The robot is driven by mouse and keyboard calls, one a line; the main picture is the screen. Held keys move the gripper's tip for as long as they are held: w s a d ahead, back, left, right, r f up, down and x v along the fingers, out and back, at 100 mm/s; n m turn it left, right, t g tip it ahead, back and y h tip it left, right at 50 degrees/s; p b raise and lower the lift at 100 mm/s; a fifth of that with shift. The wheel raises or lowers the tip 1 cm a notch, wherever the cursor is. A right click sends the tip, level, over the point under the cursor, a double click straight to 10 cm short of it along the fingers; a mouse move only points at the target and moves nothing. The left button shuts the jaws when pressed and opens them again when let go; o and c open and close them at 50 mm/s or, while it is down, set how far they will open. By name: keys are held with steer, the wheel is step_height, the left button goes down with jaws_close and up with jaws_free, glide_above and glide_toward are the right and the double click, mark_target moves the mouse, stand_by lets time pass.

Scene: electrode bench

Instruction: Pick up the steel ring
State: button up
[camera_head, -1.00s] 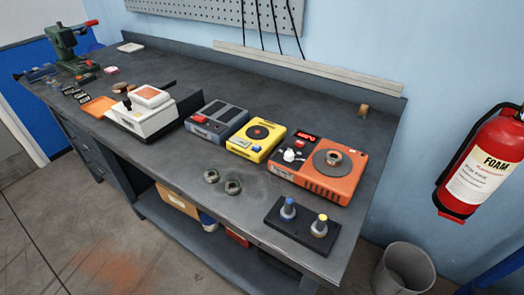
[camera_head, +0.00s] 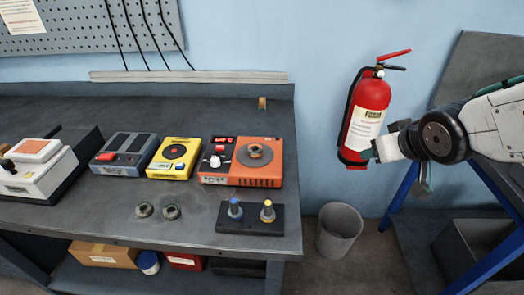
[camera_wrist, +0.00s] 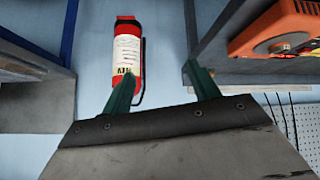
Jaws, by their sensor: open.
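Two small dark grey rings lie side by side on the bench front, a left ring (camera_head: 144,210) and a right ring (camera_head: 171,212). Another round, ring-like piece (camera_head: 254,155) sits on the disc of the orange device (camera_head: 262,179). I cannot tell by look which one is steel. My gripper (camera_wrist: 159,72) is open and empty, its two green fingers apart. In the head view my arm is at the right, in front of the fire extinguisher, well away from the rings. The wrist view shows no loose ring.
A black stand (camera_head: 237,226) with two capped posts is right of the rings. A yellow device (camera_head: 166,172), a grey device (camera_head: 122,170) and a white machine (camera_head: 38,185) line the bench. The fire extinguisher (camera_head: 367,118) hangs on the wall. A bin (camera_head: 340,240) stands on the floor.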

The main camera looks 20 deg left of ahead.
steer(key=w+a+f+n+y, duration=0.2)
steer(key=a+f+n+y, duration=0.15)
steer(key=a, duration=0.85)
steer(key=n+g+y, duration=0.1)
steer(key=n+y, duration=0.1)
steer(key=y, duration=0.3)
glide_toward(253, 147)
steer(key=x, duration=0.7)
steer(key=shift+w+a+f, duration=0.1)
steer(key=shift+a+f, duration=0.05)
steer(key=shift+f, duration=0.05)
steer(key=c, duration=1.2)
